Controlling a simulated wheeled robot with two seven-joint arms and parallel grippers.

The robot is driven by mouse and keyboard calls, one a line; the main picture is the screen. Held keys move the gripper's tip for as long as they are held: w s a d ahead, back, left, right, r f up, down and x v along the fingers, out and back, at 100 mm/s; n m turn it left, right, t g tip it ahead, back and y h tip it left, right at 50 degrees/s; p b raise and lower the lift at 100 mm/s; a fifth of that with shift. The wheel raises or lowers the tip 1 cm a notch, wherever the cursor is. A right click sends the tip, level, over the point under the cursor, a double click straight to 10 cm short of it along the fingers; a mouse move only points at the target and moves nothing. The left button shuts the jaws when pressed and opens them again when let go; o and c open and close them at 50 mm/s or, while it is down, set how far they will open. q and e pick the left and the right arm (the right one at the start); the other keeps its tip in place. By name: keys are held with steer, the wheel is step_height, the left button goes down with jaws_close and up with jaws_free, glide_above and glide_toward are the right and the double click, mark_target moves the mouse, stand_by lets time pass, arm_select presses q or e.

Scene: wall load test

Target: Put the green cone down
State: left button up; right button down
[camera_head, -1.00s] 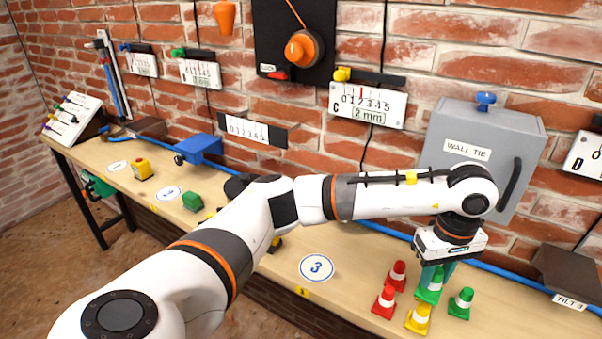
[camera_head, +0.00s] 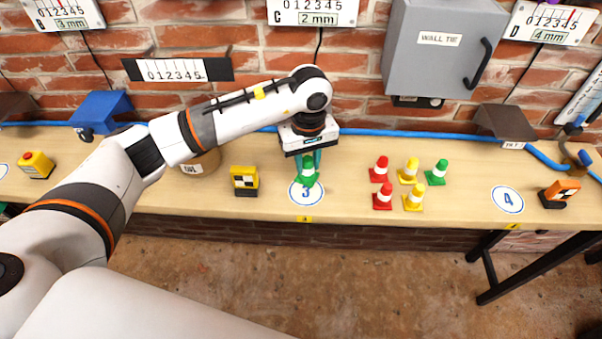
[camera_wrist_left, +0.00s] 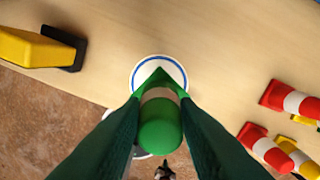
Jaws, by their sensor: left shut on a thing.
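My left gripper (camera_head: 310,158) is shut on a green cone (camera_head: 308,173) with a white band. It holds the cone upright over the white disc marked 3 (camera_head: 302,197) on the bench. In the left wrist view the cone (camera_wrist_left: 160,128) sits between the two green fingers, and its base covers part of the blue-ringed disc (camera_wrist_left: 144,69). I cannot tell whether the base touches the disc. Another green cone (camera_head: 436,174) stands on the bench to the right, apart from the gripper. My right gripper is not in view.
Red cones (camera_head: 379,170) and yellow cones (camera_head: 413,199) stand close together right of the disc. A yellow block (camera_head: 245,179) stands to its left. A blue cable (camera_head: 400,133) runs along the wall behind. Bare bench (camera_head: 465,185) lies before disc 4 (camera_head: 507,199).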

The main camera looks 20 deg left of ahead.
mark_target(306, 176)
arm_select(q)
steer(key=shift+f, duration=0.8)
step_height(306, 176, down, 3)
steer(key=shift+a+p, duration=0.1)
steer(key=shift+p, duration=0.5)
steer(key=shift+f, duration=0.3)
steer(key=shift+f+b, duration=0.25)
steer(key=shift+b, duration=0.1)
steer(key=o, duration=1)
steer(key=shift+r, duration=0.1)
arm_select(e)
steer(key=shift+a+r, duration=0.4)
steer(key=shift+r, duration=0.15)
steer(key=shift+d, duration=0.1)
